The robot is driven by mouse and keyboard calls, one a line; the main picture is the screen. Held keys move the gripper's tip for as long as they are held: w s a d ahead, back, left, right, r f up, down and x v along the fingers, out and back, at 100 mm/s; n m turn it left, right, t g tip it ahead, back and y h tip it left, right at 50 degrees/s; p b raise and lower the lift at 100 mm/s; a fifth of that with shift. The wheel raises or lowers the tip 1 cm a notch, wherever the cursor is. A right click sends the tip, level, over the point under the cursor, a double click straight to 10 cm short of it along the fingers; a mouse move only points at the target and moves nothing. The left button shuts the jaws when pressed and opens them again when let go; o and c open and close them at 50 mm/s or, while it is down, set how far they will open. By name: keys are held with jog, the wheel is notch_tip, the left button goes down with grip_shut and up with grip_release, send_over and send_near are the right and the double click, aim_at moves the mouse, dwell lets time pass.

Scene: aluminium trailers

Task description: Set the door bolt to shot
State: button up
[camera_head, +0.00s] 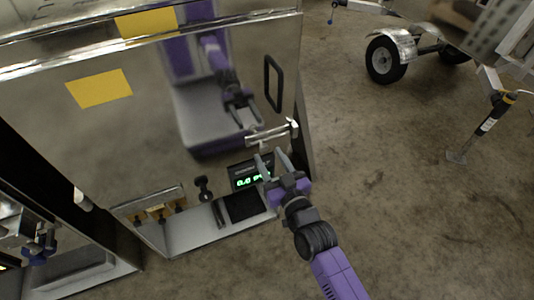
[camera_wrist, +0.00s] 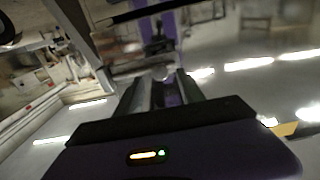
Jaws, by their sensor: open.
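The door bolt (camera_head: 266,135) is a silver horizontal bar on the shiny metal door (camera_head: 140,130), close to the door's right edge. A pale knob or lever end (camera_head: 292,122) stands at its right end. I cannot tell whether the bolt is shot or drawn. My gripper (camera_head: 269,156) is open and empty, just below the bolt, with its fingers pointing up toward it. In the wrist view the bolt (camera_wrist: 130,70) lies across beyond my fingertips, with a rounded shiny end (camera_wrist: 160,73) ahead of the gap between them. Contact is not visible.
A black pull handle (camera_head: 273,83) is above the bolt. A ledge (camera_head: 190,236) below holds a box with a green display (camera_head: 247,181) and small black items. Open concrete floor (camera_head: 400,190) lies right; a wheeled trailer (camera_head: 385,60) stands beyond.

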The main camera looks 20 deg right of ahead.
jog(key=shift+w, duration=1.1)
grip_shut()
dwell(0.7)
